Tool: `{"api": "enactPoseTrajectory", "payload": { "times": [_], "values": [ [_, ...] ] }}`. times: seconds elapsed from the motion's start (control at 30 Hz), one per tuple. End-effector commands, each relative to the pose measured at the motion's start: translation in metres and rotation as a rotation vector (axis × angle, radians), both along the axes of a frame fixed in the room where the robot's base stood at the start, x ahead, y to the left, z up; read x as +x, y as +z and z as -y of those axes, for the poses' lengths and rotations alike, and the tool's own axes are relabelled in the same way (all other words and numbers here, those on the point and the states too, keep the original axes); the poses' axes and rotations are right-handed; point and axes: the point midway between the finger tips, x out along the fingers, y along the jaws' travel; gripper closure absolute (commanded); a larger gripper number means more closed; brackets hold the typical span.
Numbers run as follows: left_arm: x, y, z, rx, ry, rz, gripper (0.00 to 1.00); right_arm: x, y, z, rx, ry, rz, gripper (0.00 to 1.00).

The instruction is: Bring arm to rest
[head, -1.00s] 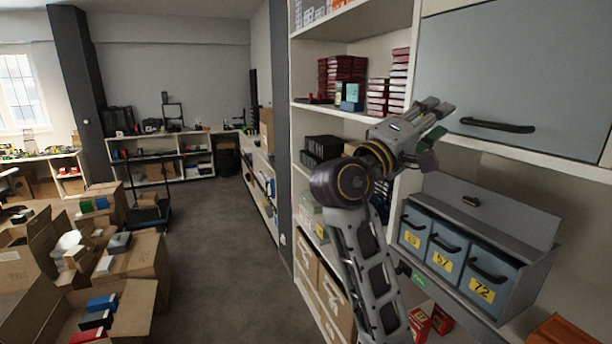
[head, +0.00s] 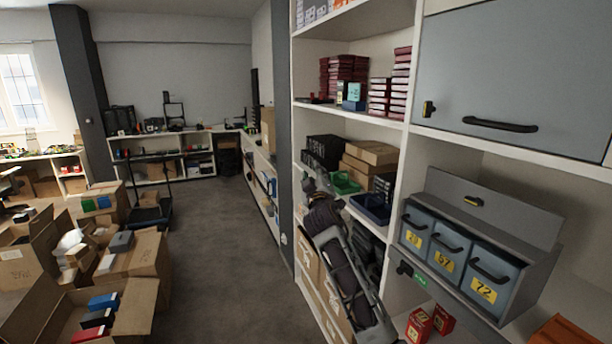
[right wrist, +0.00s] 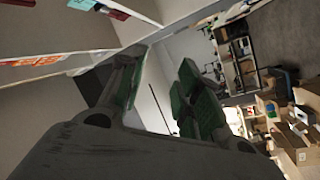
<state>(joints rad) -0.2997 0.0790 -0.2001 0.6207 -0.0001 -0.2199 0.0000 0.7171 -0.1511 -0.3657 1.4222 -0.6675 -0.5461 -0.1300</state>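My right arm (head: 345,265) stands at the lower middle of the head view, in front of the shelving. Its wrist end is around the middle shelf, left of the drawer unit. The right gripper is small and partly hidden there. In the right wrist view, the right gripper (right wrist: 164,70) shows two green-padded fingers spread apart with nothing between them. Beyond the fingers are a pale wall and the room. My left arm and left gripper are not in view.
Shelving beside my arm holds a green tray (head: 345,183), a blue bin (head: 371,208) and cartons (head: 369,152). A unit with several numbered drawers (head: 447,251) and a grey cabinet door (head: 520,75) are at right. Open cartons (head: 135,300) stand at left; the floor (head: 222,240) between is clear.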

Motion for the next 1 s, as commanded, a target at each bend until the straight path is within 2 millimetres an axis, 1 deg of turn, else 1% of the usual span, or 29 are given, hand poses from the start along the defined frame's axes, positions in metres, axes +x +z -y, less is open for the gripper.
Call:
{"api": "enactPoseTrajectory", "payload": {
  "times": [0.03,0.17,0.2,0.27,0.3,0.47,0.5,0.57,0.6,0.67,0.7,0.77,0.8,0.87,1.0],
  "values": [
    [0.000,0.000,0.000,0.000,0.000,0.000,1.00,0.007,-0.025,-0.001,0.030,0.024,-0.035,0.66],
    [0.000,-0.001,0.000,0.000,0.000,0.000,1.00,0.020,-0.084,-0.003,0.107,0.076,-0.116,0.66],
    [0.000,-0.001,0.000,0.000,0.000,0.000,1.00,0.023,-0.103,-0.003,0.131,0.089,-0.141,0.66],
    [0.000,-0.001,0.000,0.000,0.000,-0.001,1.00,0.026,-0.130,-0.002,0.165,0.104,-0.178,0.66],
    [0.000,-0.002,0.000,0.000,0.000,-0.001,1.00,0.028,-0.149,-0.001,0.189,0.112,-0.204,0.66],
    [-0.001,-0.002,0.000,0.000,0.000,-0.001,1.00,0.028,-0.223,0.005,0.272,0.132,-0.301,0.66],
    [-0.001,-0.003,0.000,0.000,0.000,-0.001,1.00,0.027,-0.241,0.007,0.290,0.132,-0.326,0.66],
    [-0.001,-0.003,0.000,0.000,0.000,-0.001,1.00,0.024,-0.268,0.011,0.317,0.133,-0.360,0.66],
    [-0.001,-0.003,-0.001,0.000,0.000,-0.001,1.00,0.021,-0.287,0.014,0.336,0.133,-0.384,0.66],
    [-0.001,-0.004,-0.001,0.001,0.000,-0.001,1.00,0.017,-0.314,0.018,0.359,0.130,-0.419,0.66],
    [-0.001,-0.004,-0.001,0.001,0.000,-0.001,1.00,0.014,-0.332,0.021,0.375,0.126,-0.442,0.66],
    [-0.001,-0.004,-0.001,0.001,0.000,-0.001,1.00,0.007,-0.359,0.026,0.398,0.120,-0.477,0.66],
    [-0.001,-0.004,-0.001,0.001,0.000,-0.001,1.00,0.003,-0.376,0.029,0.410,0.116,-0.498,0.66],
    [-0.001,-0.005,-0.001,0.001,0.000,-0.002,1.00,-0.005,-0.403,0.034,0.431,0.107,-0.532,0.66],
    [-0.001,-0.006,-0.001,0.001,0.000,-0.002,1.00,-0.026,-0.462,0.048,0.471,0.081,-0.608,0.66]
  ]
}}
